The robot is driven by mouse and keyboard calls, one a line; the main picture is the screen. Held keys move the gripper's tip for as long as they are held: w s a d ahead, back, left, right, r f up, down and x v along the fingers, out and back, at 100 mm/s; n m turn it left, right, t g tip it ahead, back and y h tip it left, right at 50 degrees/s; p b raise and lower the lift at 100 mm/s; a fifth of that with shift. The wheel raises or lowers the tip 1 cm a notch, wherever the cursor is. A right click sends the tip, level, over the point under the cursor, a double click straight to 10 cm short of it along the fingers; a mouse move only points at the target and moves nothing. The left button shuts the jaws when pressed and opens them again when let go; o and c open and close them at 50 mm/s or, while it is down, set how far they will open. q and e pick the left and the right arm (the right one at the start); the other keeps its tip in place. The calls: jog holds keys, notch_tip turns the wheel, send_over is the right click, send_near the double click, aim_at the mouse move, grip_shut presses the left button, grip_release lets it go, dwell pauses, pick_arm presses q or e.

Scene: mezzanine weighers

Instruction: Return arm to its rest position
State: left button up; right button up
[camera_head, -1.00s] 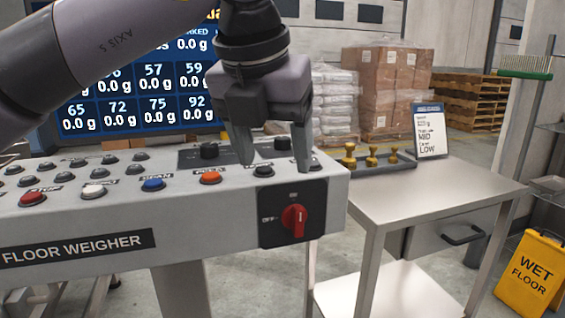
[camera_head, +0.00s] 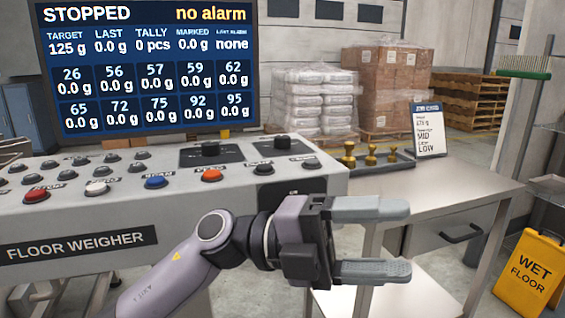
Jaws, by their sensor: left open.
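My left gripper (camera_head: 372,240) is in front of the right end of the floor weigher console (camera_head: 225,198), below its button panel. Its two fingers point right and stand apart, with nothing between them. The left arm comes up from the bottom of the view and hides the red rotary switch on the console's front. The console carries a red button (camera_head: 36,196), a blue button (camera_head: 156,182), an orange button (camera_head: 211,175) and several black knobs. My right gripper is not in view.
A screen (camera_head: 150,70) behind the console reads STOPPED and no alarm. A metal side table (camera_head: 445,190) stands to the right, bearing a tray of brass weights (camera_head: 371,158) and a card (camera_head: 428,130). A yellow wet floor sign (camera_head: 533,275) stands at the lower right.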

pick_arm(q)
jog(key=w+a+f+n+t+y, duration=0.45)
jog(key=a+f+n+t, duration=0.6)
jog(key=n, duration=0.55)
jog(key=w+a+f+n+t+y, duration=0.45)
jog(key=a+f+n+t, duration=0.35)
jog(key=f+n+t, duration=0.55)
jog(key=s+a+f+n+g+y, duration=0.4)
jog(key=s+a+f, duration=0.2)
jog(key=s+f, duration=0.35)
jog(key=s+a+f+n+g+y, duration=0.45)
jog(key=s+f, duration=0.35)
jog(key=f, duration=0.3)
notch_tip(320, 180, up, 15)
jog(key=a+t+p, duration=0.1)
jog(key=p, duration=1.6)
jog(key=shift+a+m, duration=0.25)
jog(key=shift+m, duration=0.15)
jog(key=shift+w+f, duration=0.1)
